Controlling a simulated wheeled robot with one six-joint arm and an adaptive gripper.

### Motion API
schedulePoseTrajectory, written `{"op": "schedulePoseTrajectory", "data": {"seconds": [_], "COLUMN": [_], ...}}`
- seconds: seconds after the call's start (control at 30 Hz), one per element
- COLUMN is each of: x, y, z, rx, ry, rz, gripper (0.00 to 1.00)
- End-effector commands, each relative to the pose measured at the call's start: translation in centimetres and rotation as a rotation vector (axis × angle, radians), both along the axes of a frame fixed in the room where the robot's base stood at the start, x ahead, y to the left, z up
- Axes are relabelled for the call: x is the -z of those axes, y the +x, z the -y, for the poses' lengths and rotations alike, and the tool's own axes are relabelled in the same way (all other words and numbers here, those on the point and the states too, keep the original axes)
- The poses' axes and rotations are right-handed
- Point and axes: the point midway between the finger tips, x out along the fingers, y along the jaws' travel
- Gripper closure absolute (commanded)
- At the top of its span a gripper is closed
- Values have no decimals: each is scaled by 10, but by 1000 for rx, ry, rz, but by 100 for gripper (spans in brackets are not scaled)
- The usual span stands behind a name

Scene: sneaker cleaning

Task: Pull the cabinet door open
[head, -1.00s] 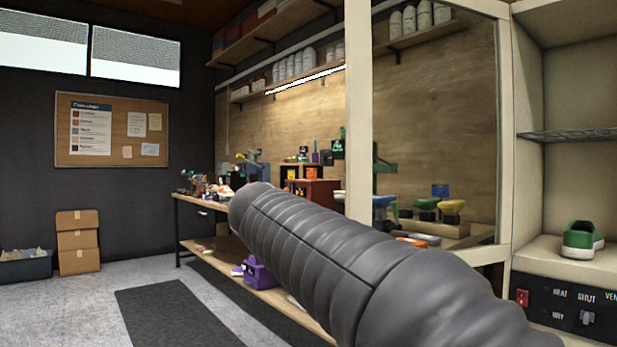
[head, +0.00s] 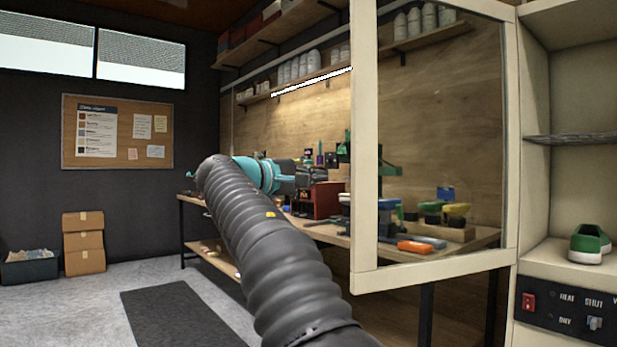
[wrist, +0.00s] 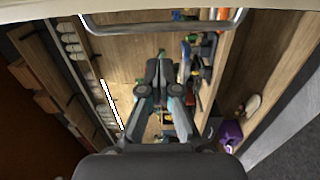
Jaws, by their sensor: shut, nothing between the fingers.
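The cabinet door (head: 366,200) has a cream frame around a clear pane. It stands swung out to the left of the cabinet (head: 530,200), whose shelves are exposed. In the wrist view, a grey metal bar handle (wrist: 165,27) crosses the top, beside the door's cream edge (wrist: 250,4). My gripper (wrist: 163,62) is shut and empty, with its tips pointing toward the handle and apparently apart from it. In the head view, my gripper (head: 298,176) shows left of the door's near edge, partly behind my arm. The handle cannot be made out there.
A green sneaker (head: 588,244) sits on the cabinet shelf above a switch panel (head: 565,308). A workbench (head: 330,232) with tools and bins runs behind the door and my arm. Cardboard boxes (head: 84,243) stand at the far left.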

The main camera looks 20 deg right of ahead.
Motion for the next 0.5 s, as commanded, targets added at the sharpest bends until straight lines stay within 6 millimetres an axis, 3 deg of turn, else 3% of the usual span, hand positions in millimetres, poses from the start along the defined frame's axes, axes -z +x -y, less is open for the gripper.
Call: {"op": "schedulePoseTrajectory", "data": {"seconds": [0.3, 0.5], "x": [0, 1], "y": [18, -9], "z": [56, 53], "rx": [1, -1], "ry": [1, 1], "rz": [1, 2], "gripper": [100, 100]}}
